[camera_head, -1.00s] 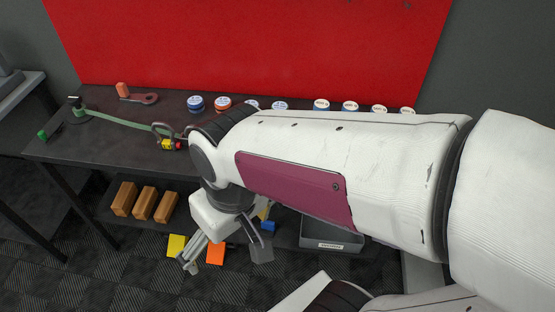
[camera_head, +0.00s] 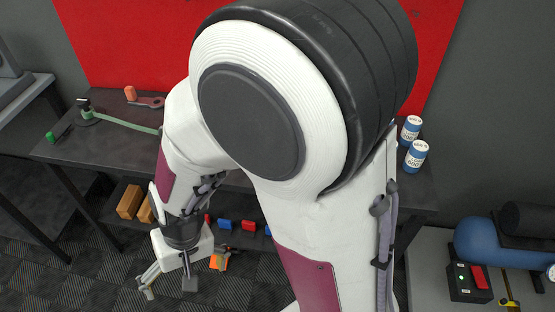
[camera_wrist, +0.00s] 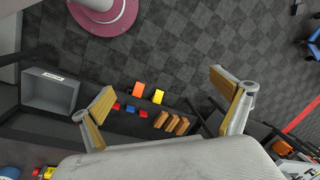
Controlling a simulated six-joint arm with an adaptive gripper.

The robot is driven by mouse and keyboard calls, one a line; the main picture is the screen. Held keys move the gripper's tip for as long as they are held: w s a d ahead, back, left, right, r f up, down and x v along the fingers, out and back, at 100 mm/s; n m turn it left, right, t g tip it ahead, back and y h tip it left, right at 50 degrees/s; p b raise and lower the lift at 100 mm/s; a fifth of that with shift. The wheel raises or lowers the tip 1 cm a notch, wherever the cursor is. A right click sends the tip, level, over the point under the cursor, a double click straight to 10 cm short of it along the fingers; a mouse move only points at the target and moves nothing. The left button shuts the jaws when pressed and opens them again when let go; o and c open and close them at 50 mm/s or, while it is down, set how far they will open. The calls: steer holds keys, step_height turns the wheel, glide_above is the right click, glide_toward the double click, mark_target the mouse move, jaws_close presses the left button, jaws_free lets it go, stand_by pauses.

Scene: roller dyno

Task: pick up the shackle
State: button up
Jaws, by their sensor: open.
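The shackle cannot be made out in either current view. In the head view my arm covers the part of the workbench (camera_head: 105,148) where a grey bow-shaped piece showed earlier, beside a small yellow and red item at the strap's end. My gripper (camera_head: 168,286) is open and empty, hanging low in front of the bench, over the floor. The wrist view also shows my gripper (camera_wrist: 162,86) with its fingers wide apart and nothing between them. A yellow and red item (camera_wrist: 45,172) shows at the lower left edge there.
A green strap (camera_head: 125,123), a red-handled tool (camera_head: 150,101) and blue-white cans (camera_head: 415,157) are on the bench. Wooden blocks (camera_head: 129,202) and small coloured bins (camera_head: 249,225) sit on the lower shelf. A grey tray (camera_wrist: 50,90) lies left in the wrist view. Checkered floor is open.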

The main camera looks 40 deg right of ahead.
steer(key=w+f+m+t+h, duration=0.15)
steer(key=w+f+m, duration=0.25)
steer(key=f, duration=0.8)
steer(key=w+d+f+m+t+h, duration=0.2)
steer(key=w+d+f+m+h, duration=0.15)
steer(key=d+f, duration=0.4)
steer(key=d+r+m+t+h, duration=0.25)
steer(key=d+h, duration=0.35)
steer(key=d, duration=0.3)
steer(key=w+d+r+m+t+h, duration=0.1)
steer(key=d+r+h, duration=0.4)
steer(key=r, duration=0.7)
steer(key=shift+w+d+r, duration=0.2)
steer(key=shift+w+d, duration=0.3)
steer(key=shift+w, duration=0.1)
steer(key=shift+d, duration=0.1)
steer(key=x, duration=0.9)
steer(key=shift+w+d, duration=0.25)
steer(key=shift+w, duration=0.1)
steer(key=shift+f, duration=0.1)
